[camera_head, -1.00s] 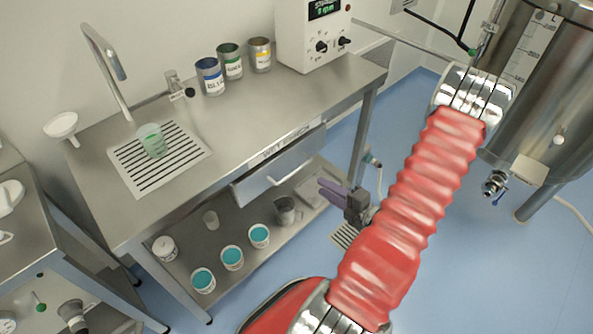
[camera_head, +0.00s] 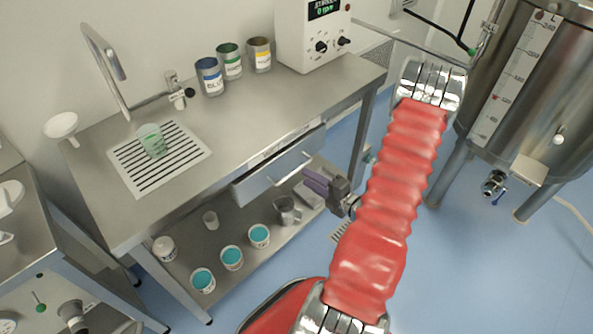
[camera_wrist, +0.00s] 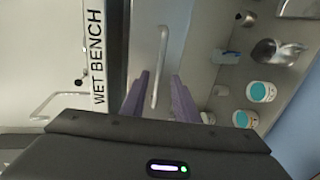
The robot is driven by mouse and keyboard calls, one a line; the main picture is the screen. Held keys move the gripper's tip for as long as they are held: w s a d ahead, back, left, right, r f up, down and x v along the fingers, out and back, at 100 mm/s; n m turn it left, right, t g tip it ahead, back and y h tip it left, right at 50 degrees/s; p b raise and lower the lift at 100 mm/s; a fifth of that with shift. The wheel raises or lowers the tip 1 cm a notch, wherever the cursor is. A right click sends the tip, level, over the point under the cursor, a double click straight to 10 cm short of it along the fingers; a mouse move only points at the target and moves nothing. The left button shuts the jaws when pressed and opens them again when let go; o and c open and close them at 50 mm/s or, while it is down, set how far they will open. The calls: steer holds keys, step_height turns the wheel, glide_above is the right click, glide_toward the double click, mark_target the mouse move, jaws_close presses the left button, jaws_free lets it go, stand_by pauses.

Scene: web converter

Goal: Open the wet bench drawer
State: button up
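The wet bench drawer (camera_head: 262,186) is a grey metal panel under the bench top, with a bar handle (camera_head: 291,172). It looks shut or nearly so. My gripper (camera_head: 307,182), with purple fingers, is just in front of the drawer's right part, close to the handle. In the wrist view my gripper (camera_wrist: 161,78) is open, and the handle (camera_wrist: 163,50) appears in line with the gap between the fingers. I see no contact, and the exact depth between fingertips and handle is unclear. The WET BENCH label (camera_wrist: 98,70) shows left of the handle.
The bench top (camera_head: 270,110) holds several cans and a white instrument (camera_head: 312,35). The lower shelf (camera_head: 225,225) carries teal-filled tubs and a metal jug (camera_head: 287,211). A steel tank (camera_head: 520,100) stands at right. Blue floor is open in front.

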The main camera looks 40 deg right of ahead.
mark_target(297, 170)
steer(key=shift+x, duration=3.5)
steer(key=shift+c, duration=0.4)
jaws_close()
steer(key=shift+d, duration=0.25)
steer(key=shift+s+a, duration=0.1)
steer(key=shift+a, duration=0.05)
